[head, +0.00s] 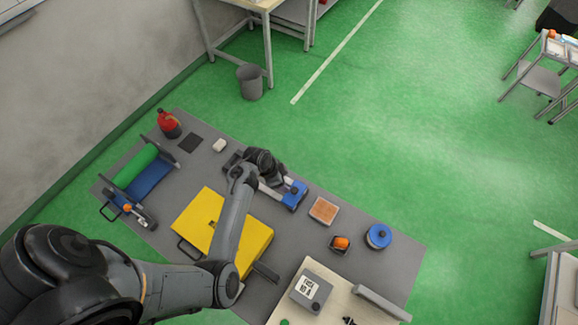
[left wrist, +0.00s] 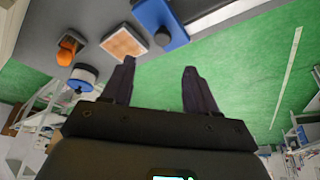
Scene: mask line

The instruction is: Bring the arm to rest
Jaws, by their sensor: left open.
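My left arm (head: 232,222) reaches in from the lower left across the grey table, over the yellow case (head: 197,212). Its gripper (head: 277,178) is above the far edge of the table, near the grey and blue device (head: 293,195). The fingertips are hard to make out in the head view. In the left wrist view the left gripper (left wrist: 160,80) has its two dark fingers apart with nothing between them. Green floor shows behind the fingers. My right gripper is in neither view.
The grey table (head: 385,270) also bears an orange-topped square tile (head: 324,210), an orange item in a dark holder (head: 340,243), a blue round spool (head: 378,236), a red canister (head: 168,123) and a green roll (head: 136,166).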

